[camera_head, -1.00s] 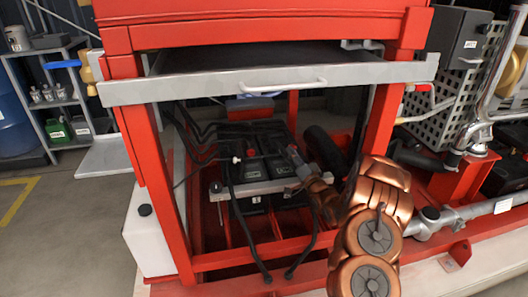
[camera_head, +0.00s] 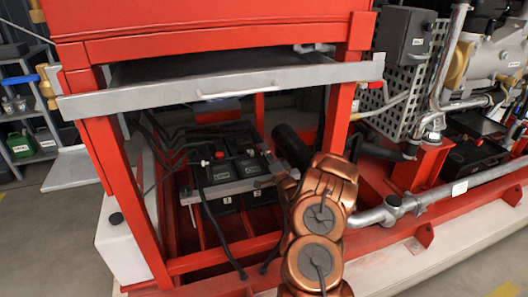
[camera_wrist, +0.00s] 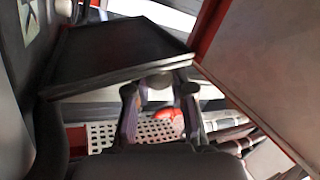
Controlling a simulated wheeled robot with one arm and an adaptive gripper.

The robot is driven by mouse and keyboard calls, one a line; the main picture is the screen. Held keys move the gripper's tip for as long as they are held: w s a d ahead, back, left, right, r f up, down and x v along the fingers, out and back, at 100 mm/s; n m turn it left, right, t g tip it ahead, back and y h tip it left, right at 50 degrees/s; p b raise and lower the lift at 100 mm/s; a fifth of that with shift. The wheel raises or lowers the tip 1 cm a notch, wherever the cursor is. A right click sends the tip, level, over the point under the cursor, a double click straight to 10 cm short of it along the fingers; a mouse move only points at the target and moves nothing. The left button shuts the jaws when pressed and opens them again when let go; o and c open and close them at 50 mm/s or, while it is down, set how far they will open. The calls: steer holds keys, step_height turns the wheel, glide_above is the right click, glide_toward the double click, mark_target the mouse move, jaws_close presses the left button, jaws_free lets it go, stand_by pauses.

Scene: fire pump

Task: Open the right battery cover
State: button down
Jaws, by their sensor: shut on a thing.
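Two black batteries sit side by side inside the red frame in the head view. The left battery (camera_head: 214,178) shows a red cap and a pale label on top. The right battery (camera_head: 254,166) shows a red spot and a pale label on top. In the wrist view, my gripper (camera_wrist: 158,90) is shut at the near edge of a flat black panel (camera_wrist: 120,48), which looks like the right battery cover and stands tilted. In the head view my arm hides most of the gripper and the cover.
A grey bar (camera_head: 230,83) with a handle crosses above the batteries. Red uprights (camera_head: 347,100) stand at both sides. Black cables (camera_head: 205,215) run in front of the batteries. A grey pipe (camera_head: 420,200) lies at the right.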

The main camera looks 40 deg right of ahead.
steer(key=c, duration=1)
jaws_free()
steer(key=shift+c, duration=0.2)
steer(key=v, duration=1.2)
